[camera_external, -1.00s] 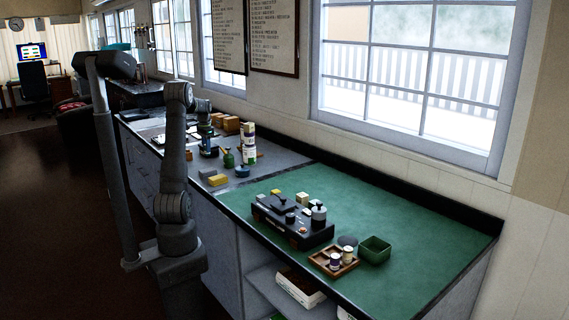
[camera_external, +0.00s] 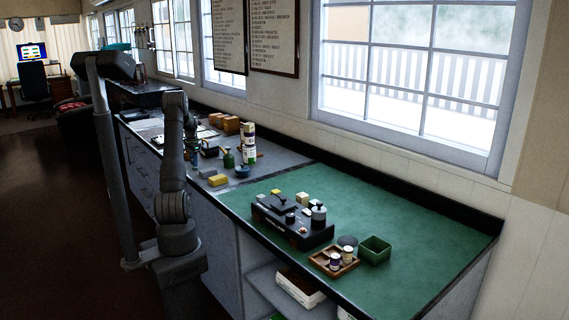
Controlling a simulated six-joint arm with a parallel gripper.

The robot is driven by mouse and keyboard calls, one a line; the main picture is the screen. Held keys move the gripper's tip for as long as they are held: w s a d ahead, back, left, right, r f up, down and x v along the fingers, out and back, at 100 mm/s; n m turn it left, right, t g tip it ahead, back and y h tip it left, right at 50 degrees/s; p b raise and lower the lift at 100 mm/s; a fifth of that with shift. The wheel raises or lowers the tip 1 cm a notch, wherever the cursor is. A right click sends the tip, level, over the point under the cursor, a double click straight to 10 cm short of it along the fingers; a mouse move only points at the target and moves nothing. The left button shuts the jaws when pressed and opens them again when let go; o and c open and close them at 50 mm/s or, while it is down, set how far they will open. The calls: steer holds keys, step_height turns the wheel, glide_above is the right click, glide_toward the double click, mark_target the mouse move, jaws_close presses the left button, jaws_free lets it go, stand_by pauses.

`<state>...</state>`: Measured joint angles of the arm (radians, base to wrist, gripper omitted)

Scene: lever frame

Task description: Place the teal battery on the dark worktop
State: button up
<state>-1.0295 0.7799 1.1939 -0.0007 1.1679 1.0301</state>
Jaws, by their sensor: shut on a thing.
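The dark worktop (camera_external: 278,159) is the grey-black stretch of counter left of the green surface. My gripper (camera_external: 194,166) points down at the front left part of this worktop, low over it or at its surface; I cannot tell which. It is shut on a small teal thing, which I take for the teal battery (camera_external: 194,172). Most of the battery is hidden by the fingers and too small to make out clearly.
A yellow block (camera_external: 217,180), a blue bowl (camera_external: 242,171), a green bottle (camera_external: 228,159) and a tall white-and-green can (camera_external: 248,144) stand right of my gripper. Tan blocks (camera_external: 231,124) lie behind. The green surface (camera_external: 420,245) holds a black device (camera_external: 290,222), a wooden tray (camera_external: 334,264) and a green bin (camera_external: 375,250).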

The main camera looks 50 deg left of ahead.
steer(key=shift+f, duration=0.1)
steer(key=o, duration=1.1)
steer(key=shift+c, duration=0.2)
step_height(320, 180, up, 12)
steer(key=shift+r, duration=0.2)
